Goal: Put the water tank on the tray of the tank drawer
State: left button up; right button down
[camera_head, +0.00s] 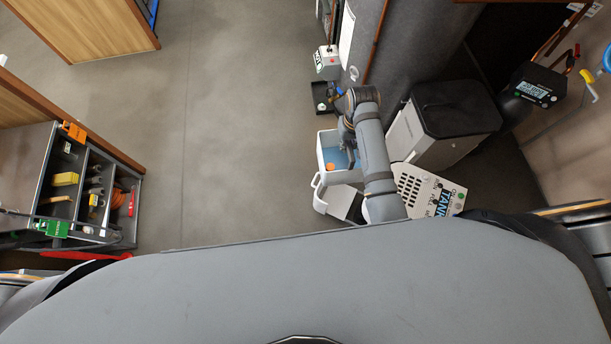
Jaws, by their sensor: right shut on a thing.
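The water tank (329,141) is an open white container with blue water and an orange float, right of the picture's middle. My right gripper (346,143) is at its right side, shut on it; my forearm hides part of the contact. A white loop-shaped handle (318,190) and a grey flat surface (346,201) show just below the tank. I cannot tell whether this surface is the drawer's tray, or whether the tank touches it. A white vented panel lettered TANK (432,192) is to the right, partly behind my forearm. My left gripper is not in view.
A white bin-like unit with a black top (456,108) stands close right of my arm. A small black tray (323,97) and a white box with a red knob (328,60) are above the tank. A tool rack (84,190) stands at left. The floor between is clear.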

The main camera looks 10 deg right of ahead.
aim_at(336, 199)
jog(key=j+u, duration=0.1)
jog(key=u, duration=0.4)
jog(key=i+u, duration=0.15)
jog(key=u, duration=0.3)
jog(key=i+j+u, duration=0.1)
jog(key=u, duration=0.4)
jog(key=i+j, duration=0.15)
jog(key=i, duration=0.35)
jog(key=i+j+z, duration=0.1)
jog(key=i, duration=0.35)
jog(key=i+z, duration=1)
jog(key=z, duration=0.2)
jog(key=i+l+z, duration=0.1)
jog(key=z, duration=0.35)
jog(key=i+z, duration=0.55)
jog(key=z, duration=0.35)
jog(key=i+j+z, duration=0.2)
jog(key=z, duration=0.25)
jog(key=i+z, duration=0.1)
jog(key=z, duration=0.3)
jog(key=i+z, duration=0.15)
jog(key=z, duration=0.25)
jog(key=i+z, duration=0.15)
jog(key=z, duration=0.25)
jog(key=i+z, duration=0.1)
jog(key=z, duration=0.25)
